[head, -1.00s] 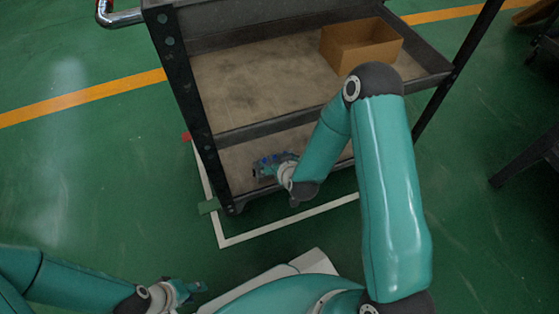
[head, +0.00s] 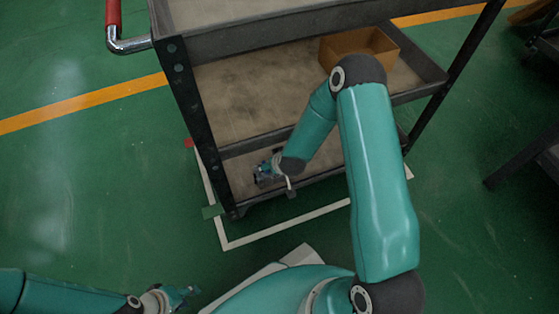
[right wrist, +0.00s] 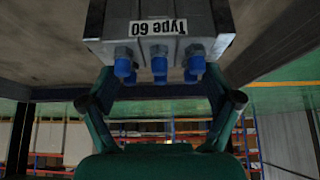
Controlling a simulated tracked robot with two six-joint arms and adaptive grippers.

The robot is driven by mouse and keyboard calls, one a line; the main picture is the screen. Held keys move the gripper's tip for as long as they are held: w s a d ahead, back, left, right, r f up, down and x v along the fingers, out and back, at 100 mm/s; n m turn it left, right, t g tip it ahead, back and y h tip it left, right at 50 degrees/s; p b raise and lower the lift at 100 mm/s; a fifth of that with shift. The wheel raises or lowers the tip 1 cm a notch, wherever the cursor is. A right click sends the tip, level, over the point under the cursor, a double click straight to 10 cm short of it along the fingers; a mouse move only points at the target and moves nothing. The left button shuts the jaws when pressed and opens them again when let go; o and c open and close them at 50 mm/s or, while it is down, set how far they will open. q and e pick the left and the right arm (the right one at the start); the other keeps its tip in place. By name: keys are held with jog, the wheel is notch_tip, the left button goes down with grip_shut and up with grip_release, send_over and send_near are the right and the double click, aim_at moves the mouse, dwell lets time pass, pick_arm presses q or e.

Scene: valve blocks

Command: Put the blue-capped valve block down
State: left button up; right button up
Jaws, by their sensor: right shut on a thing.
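The blue-capped valve block (right wrist: 157,32) is a grey metal block with several blue caps and a label reading "Type 60", upside down in the right wrist view. My right gripper (right wrist: 165,95) is shut on it, with one finger on each side. In the head view the block (head: 264,181) is small and partly hidden by my right gripper (head: 274,166), at the left front of the cart's lower shelf (head: 245,190). I cannot tell whether it touches the shelf. My left gripper (head: 188,293) is low in the head view, away from the cart, its fingers too small to read.
The dark-framed cart has a middle shelf (head: 235,95) above the block, bearing an open brown box (head: 362,48). A dark post (head: 195,120) stands left of the block. My right forearm passes in front of the shelves. Green floor with white marking lines lies in front.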

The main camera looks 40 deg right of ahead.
jog(key=o, duration=1.5)
jog(key=shift+o, duration=0.2)
jog(key=shift+s+r, duration=0.1)
jog(key=p+v, duration=0.5)
jog(key=v, duration=0.6)
jog(key=s+a+f+g+y, duration=0.2)
jog(key=s+a+f+g, duration=0.1)
jog(key=s+a, duration=0.4)
jog(key=s+a+f+g+y, duration=0.2)
jog(key=s+a+y, duration=0.1)
jog(key=s+a, duration=0.4)
jog(key=a, duration=0.2)
jog(key=shift+s+a+f+n+g, duration=0.2)
jog(key=shift+a+f+n+g, duration=0.1)
jog(key=shift+f+g, duration=0.1)
